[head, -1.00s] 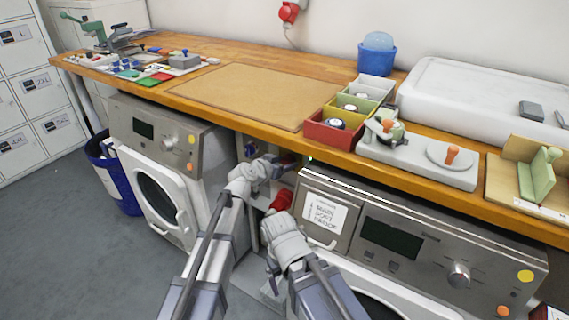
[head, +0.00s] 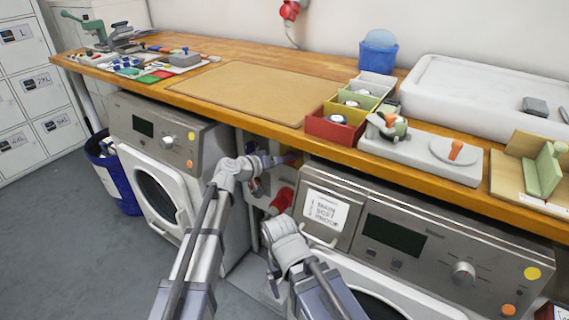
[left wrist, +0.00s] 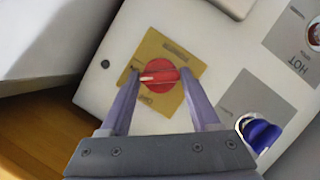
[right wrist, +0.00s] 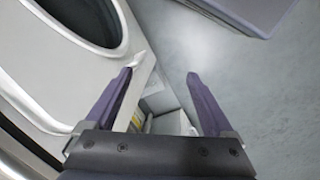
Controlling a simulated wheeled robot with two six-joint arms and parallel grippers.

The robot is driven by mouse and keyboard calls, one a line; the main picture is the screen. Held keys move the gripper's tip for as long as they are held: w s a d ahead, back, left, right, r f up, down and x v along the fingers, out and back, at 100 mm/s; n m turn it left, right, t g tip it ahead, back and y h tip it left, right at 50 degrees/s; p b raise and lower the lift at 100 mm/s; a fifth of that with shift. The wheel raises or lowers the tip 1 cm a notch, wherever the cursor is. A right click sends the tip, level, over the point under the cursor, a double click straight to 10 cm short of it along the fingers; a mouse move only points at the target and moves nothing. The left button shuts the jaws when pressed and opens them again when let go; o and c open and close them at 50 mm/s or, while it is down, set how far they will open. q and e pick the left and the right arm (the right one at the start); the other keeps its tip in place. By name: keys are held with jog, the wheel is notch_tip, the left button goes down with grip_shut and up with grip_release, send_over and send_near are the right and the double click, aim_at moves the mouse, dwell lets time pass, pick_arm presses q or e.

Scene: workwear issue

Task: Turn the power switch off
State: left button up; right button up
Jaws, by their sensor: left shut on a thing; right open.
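The power switch is a red rotary knob (left wrist: 160,78) with a pale pointer bar, on a yellow plate (left wrist: 158,47) fixed to a light panel, in the left wrist view. The bar lies nearly across the picture, between the fingertips. My left gripper (left wrist: 158,74) is shut on the knob, one finger at each side. In the head view my left gripper (head: 288,158) reaches under the worktop edge, and the knob cannot be made out there. My right gripper (right wrist: 159,74) is open and empty, low in the gap beside a white machine.
The panel also carries a blue handle (left wrist: 260,133) and a HOT label (left wrist: 298,65). The wooden worktop (head: 220,110) overhangs the gap. Washing machines stand left (head: 178,128) and right (head: 425,205) of it. A red part (head: 282,200) shows below my left gripper.

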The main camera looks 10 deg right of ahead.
pick_arm(q)
jog(key=shift+a+f+n+h+b, duration=0.15)
jog(key=shift+n+h+b, duration=0.5)
jog(key=shift+n+b, duration=0.6)
jog(key=shift+d+f+n+h+b, duration=0.1)
jog(key=shift+n+h+b, duration=0.6)
jog(key=shift+n+b, duration=0.5)
jog(key=shift+a+f+n+h+b, duration=0.15)
jog(key=shift+n+h+b, duration=0.65)
jog(key=shift+n, duration=0.75)
jog(key=o, duration=1.4)
jog(key=shift+w+r, duration=0.1)
jog(key=shift+c, duration=0.2)
jog(key=v, duration=0.7)
jog(key=shift+s+a, duration=0.2)
jog(key=shift+a, duration=0.1)
